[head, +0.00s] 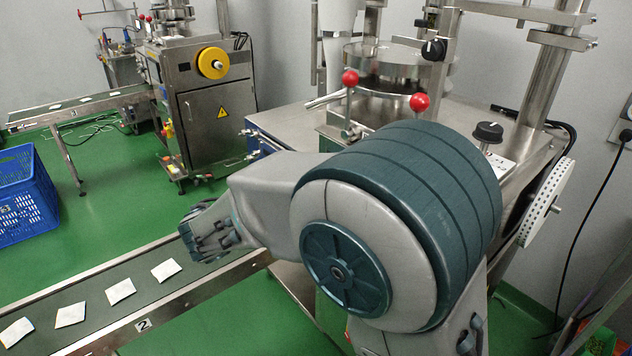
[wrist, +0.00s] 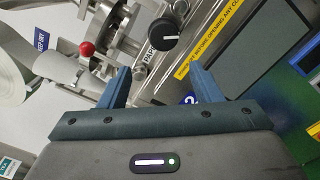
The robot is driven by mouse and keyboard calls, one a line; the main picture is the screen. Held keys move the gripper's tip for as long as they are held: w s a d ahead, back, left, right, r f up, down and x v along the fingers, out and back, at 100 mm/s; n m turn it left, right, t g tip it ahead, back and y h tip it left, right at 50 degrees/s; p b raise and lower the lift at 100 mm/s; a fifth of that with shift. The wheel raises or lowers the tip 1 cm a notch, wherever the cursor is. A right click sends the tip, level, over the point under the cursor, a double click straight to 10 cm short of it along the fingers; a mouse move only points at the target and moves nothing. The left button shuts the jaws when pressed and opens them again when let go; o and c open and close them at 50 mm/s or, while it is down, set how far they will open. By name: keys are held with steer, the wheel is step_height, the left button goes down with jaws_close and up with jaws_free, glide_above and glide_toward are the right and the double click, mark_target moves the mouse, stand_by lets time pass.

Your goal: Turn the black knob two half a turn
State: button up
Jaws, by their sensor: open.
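A round black knob (wrist: 167,35) with a white pointer line shows at the top of the wrist view, on a metal machine part. A blue label with a 2 (wrist: 190,99) is partly hidden behind a finger. My gripper (wrist: 160,78) is open and empty, and the knob lies beyond its fingertips, apart from them. In the head view, one black knob (head: 434,50) is on an upper post and another black knob (head: 488,132) is on the machine top. I cannot tell which of them is knob two. My gripper's fingers are not clear there.
A red ball handle (wrist: 87,48) is left of the knob in the wrist view. In the head view, red ball levers (head: 419,102) stand behind my arm. A conveyor (head: 190,288) with white teabags runs at lower left. A blue crate (head: 25,200) stands on the green floor.

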steer(key=v, duration=1.4)
steer(key=shift+w+d+r, duration=0.1)
steer(key=shift+d, duration=0.05)
